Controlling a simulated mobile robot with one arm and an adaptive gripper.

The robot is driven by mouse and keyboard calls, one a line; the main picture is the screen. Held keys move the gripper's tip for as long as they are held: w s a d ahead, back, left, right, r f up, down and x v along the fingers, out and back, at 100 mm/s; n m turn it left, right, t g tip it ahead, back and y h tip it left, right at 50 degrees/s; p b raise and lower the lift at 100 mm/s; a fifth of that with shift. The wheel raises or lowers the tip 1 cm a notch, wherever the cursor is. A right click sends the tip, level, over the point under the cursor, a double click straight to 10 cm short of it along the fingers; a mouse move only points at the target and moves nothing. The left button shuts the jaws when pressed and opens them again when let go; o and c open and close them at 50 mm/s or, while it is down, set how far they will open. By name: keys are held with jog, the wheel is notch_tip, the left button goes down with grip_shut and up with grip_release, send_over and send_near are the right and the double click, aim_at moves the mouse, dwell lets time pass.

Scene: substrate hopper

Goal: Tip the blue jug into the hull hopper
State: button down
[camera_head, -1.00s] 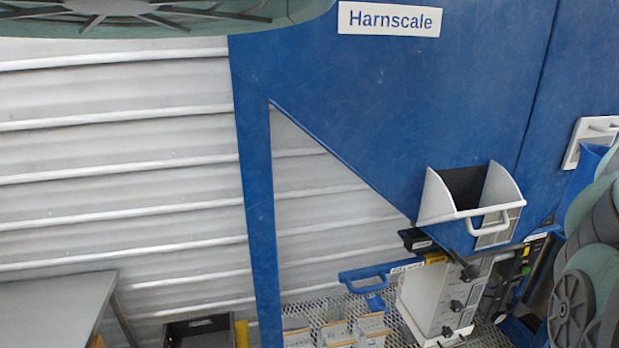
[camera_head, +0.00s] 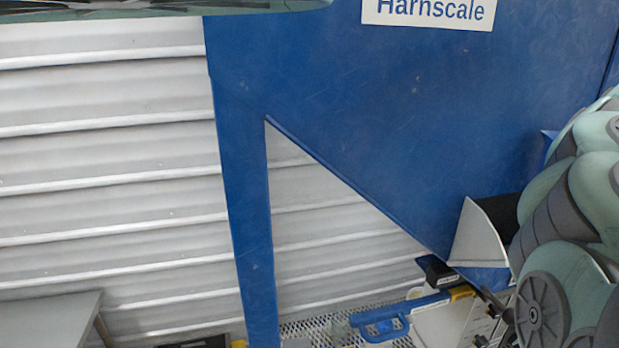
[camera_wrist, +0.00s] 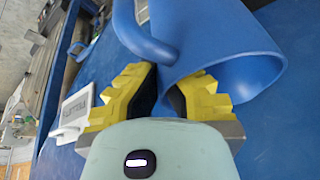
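The blue jug (camera_wrist: 215,35) is at the top of the wrist view, with its open mouth toward the lower right and its loop handle at the left. My gripper (camera_wrist: 168,88) has its yellow fingers closed around the lower end of the handle, close to the jug wall. The jug's contents are not visible. In the head view a white-sided hopper mouth (camera_head: 478,238) sits on the blue machine. My arm covers its right part, and I read no hull label on it. A small blue edge (camera_head: 548,142) beside my arm may be the jug.
The large blue machine panel (camera_head: 400,120) carries a Harnscale sign (camera_head: 428,11). Below are a mesh shelf (camera_head: 310,328) and a blue handle (camera_head: 400,316). A grey table (camera_head: 45,322) stands lower left.

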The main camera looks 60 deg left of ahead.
jog(key=t+b, duration=0.1)
jog(key=r+t+h+b, duration=0.1)
jog(key=shift+s+a+r+n+b, duration=0.1)
jog(key=shift+a+r+n+b, duration=0.15)
jog(key=shift+n+b, duration=0.1)
jog(key=s+a+f+n+t+h+b, duration=0.3)
jog(key=s+t+b, duration=0.6)
jog(key=t+b, duration=0.6)
jog(key=shift+s+a+n+t+h, duration=0.25)
jog(key=shift+a+n+t+h, duration=0.55)
jog(key=shift+a+n+h, duration=0.6)
jog(key=shift+d, duration=0.15)
dwell(0.4)
